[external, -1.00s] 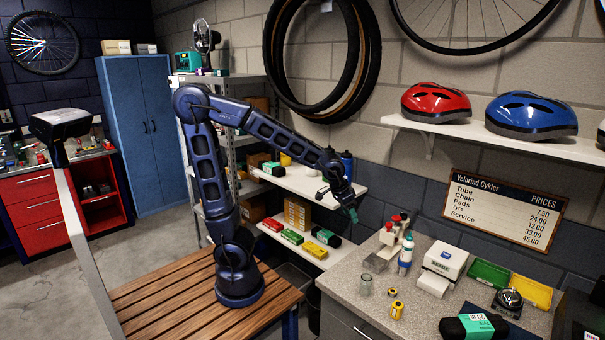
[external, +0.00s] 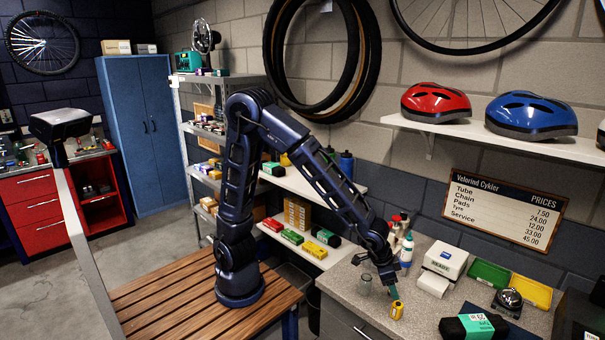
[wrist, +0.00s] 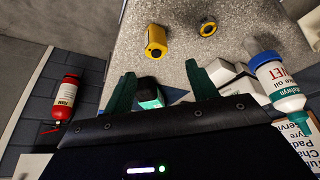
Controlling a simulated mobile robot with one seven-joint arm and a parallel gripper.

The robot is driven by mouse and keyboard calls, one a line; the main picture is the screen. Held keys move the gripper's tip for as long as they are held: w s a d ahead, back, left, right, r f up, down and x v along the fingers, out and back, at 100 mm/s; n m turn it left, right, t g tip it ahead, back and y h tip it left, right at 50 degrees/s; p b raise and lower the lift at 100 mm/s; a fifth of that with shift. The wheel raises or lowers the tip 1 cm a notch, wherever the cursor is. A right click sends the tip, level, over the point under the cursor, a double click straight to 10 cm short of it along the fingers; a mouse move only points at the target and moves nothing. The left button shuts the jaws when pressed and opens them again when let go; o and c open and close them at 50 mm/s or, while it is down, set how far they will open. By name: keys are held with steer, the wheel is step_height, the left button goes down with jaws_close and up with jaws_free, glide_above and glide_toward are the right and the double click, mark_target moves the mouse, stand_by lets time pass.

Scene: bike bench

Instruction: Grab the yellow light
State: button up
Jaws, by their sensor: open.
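Two small yellow-and-black lights are on the grey speckled worktop in the wrist view. In the external view one yellow light (external: 397,310) stands just below my gripper (external: 390,284); the other is hidden there, probably behind the fingers. My gripper's two green fingers also show in the wrist view (wrist: 164,88), spread apart. The lights lie beyond the fingertips there, touching neither. My gripper is open and holds nothing.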

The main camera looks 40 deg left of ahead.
mark_target(398, 303)
steer(key=shift+s+x, duration=0.1)
steer(key=shift+x, duration=2.7)
steer(key=shift+s+x, duration=0.15)
steer(key=shift+x, duration=2.6)
steer(key=c, duration=1.1)
steer(key=shift+d+r, duration=0.1)
